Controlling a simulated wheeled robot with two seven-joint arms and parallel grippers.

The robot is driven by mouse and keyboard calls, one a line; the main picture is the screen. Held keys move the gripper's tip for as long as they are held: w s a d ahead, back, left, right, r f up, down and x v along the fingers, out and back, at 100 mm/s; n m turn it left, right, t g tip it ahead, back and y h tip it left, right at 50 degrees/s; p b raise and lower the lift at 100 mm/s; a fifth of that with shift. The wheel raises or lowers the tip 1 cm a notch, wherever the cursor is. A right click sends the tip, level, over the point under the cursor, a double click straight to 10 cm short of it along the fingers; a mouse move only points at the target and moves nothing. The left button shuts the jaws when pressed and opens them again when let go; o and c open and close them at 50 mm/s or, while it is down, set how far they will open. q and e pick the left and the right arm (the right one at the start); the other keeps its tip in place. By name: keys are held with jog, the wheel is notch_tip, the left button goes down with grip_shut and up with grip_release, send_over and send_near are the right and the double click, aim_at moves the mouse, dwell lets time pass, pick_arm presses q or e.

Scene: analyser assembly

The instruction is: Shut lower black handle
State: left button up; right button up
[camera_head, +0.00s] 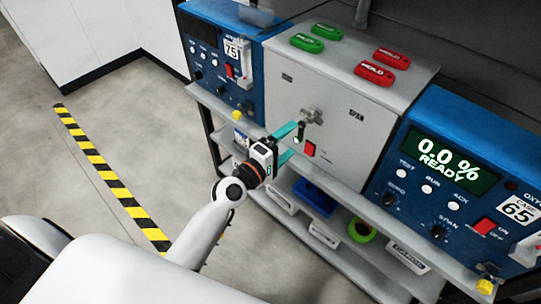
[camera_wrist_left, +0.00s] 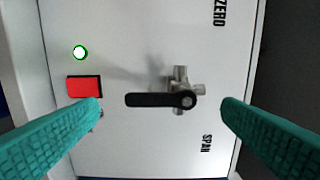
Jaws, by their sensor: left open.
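The white panel box (camera_head: 335,95) stands between two blue instruments. A black lever handle (camera_head: 300,131) sits on a metal valve fitting (camera_head: 312,115) on its front. In the left wrist view the handle (camera_wrist_left: 153,100) runs left from its pivot on the fitting (camera_wrist_left: 182,76), with "SPAN" and "ZERO" printed to the right. Only one black handle is clear. My left gripper (camera_head: 289,144) has its teal fingers apart, facing the panel. In the wrist view the handle appears between the fingers (camera_wrist_left: 162,106), with no contact visible. My right gripper is out of view.
A red switch (camera_wrist_left: 84,87) and lit green-ringed button (camera_wrist_left: 80,52) are near the handle. Green (camera_head: 307,43) and red tags (camera_head: 375,73) lie on the box. The right blue instrument (camera_head: 450,190) reads "0.0 % READY". A shelf below holds a blue bin (camera_head: 314,197) and white trays.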

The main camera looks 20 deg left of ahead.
pick_arm(q)
jog(key=b+v, duration=0.1)
jog(key=v, duration=0.7)
jog(key=s+a+f+m+g+y, duration=0.1)
jog(key=s+f+m+g, duration=0.15)
jog(key=f, duration=0.95)
jog(key=s+a+f+m+g+y, duration=0.1)
jog(key=s+f+m+g+y, duration=0.2)
jog(key=f, duration=0.9)
jog(key=s+a+f+m+g, duration=0.1)
jog(key=s+f+m+g, duration=0.2)
jog(key=f, duration=0.9)
jog(key=s+f+m+g, duration=0.2)
jog(key=s+f, duration=0.3)
jog(key=s, duration=0.4)
jog(key=s+a+f+m+g+y, duration=0.1)
jog(key=s+f+m+g, duration=0.1)
jog(key=s+f, duration=0.4)
jog(key=s+f+m+g+y, duration=0.1)
jog(key=s+f+m+g, duration=0.2)
jog(key=s, duration=0.9)
notch_tip(320, 180, down, 3)
jog(key=shift+s+a+r, duration=0.1)
jog(key=shift+s+a, duration=0.15)
jog(key=shift+m, duration=0.25)
